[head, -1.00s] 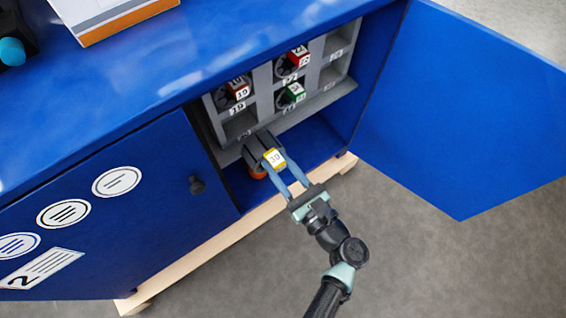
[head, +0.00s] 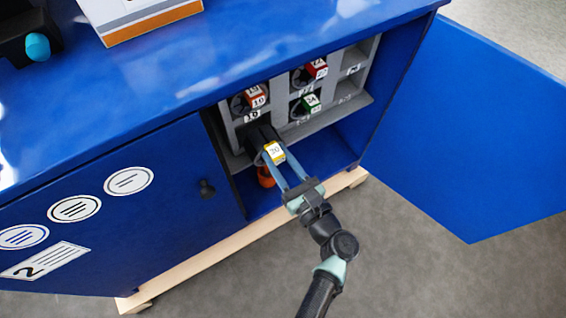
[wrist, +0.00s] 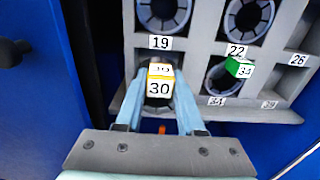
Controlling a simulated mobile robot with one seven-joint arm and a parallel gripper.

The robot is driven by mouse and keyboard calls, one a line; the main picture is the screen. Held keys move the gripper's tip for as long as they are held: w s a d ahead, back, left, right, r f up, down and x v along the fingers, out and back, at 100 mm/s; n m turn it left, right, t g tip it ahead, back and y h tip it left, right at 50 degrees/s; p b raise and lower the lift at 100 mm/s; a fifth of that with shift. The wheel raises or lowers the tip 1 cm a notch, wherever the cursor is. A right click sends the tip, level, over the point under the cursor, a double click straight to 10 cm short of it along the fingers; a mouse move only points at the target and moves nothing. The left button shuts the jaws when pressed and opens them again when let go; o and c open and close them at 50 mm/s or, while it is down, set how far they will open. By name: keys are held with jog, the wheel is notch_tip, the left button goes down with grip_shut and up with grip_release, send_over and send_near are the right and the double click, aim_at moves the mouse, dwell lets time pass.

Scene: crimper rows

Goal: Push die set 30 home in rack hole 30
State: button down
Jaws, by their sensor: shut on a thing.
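Die set 30 (head: 273,153) is a dark body with a yellow-and-white tag reading 30. Its tag also shows in the wrist view (wrist: 159,88). My gripper (head: 279,163) is shut on it, a blue finger on each side; it also shows in the wrist view (wrist: 160,108). The die set lies at the lower-left hole of the grey rack (wrist: 200,48), below the label 19 (wrist: 160,43). Its far end seems to be in that hole, with the tagged end still outside. The hole's own label is hidden, and I cannot tell the depth.
An orange-tagged die set (head: 256,95), a red one (head: 315,68) and a green one (head: 308,103) sit in neighbouring holes. The right-hand holes look empty. An orange thing (head: 265,177) is below my gripper. The open blue door (head: 465,120) stands right.

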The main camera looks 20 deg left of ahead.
aim_at(262, 132)
jog(key=shift+w+a+r, duration=0.25)
jog(key=shift+w+a, duration=0.05)
jog(key=shift+a, duration=0.05)
jog(key=shift+r+p, duration=0.1)
jog(key=shift+p, duration=0.2)
dwell(1.6)
jog(key=shift+b+x, duration=1)
jog(key=shift+x, duration=2.3)
